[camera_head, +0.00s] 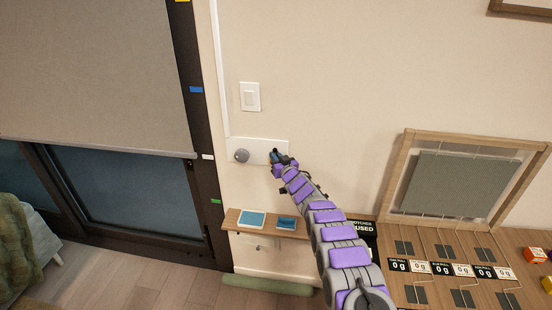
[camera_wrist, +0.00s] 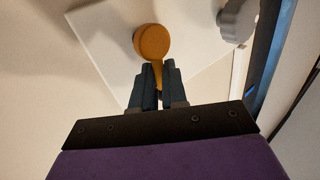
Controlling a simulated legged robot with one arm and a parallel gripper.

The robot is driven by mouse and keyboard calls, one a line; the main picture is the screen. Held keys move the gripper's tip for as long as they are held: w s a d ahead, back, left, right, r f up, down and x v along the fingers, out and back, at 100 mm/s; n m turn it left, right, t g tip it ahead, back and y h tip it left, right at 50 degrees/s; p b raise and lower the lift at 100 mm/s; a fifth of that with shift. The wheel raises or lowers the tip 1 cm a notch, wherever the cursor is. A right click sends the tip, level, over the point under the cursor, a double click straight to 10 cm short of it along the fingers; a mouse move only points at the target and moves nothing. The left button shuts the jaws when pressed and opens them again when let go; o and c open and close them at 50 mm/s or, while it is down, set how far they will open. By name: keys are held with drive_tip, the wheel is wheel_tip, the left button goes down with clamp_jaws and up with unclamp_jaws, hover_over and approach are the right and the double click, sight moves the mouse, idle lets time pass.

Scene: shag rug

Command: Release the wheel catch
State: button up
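A white wall plate (camera_head: 260,147) carries a round grey wheel (camera_head: 241,156) on its left half. In the wrist view the plate (camera_wrist: 100,30) is tilted, with the scalloped grey wheel (camera_wrist: 238,20) at the upper right. An orange catch (camera_wrist: 152,41) with a round head and a narrow stem stands on the plate beside the wheel. My gripper (camera_wrist: 159,72) has its dark fingers close together with the orange stem between them. In the head view my gripper (camera_head: 278,157) is at the plate's right end and hides most of the catch.
A light switch (camera_head: 250,96) is above the plate. A narrow wooden shelf (camera_head: 240,228) with two blue-topped items is below. A wooden bench (camera_head: 440,280) with labelled pads and a framed grey panel (camera_head: 465,185) stands right. A dark-framed window with a blind (camera_head: 95,75) is left.

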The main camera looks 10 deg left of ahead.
clamp_jaws()
drive_tip(key=shift+a+r+n+p, duration=0.1)
drive_tip(key=shift+n+p, duration=0.3)
drive_tip(key=shift+p, duration=0.35)
drive_tip(key=shift+o, duration=1.4)
unclamp_jaws()
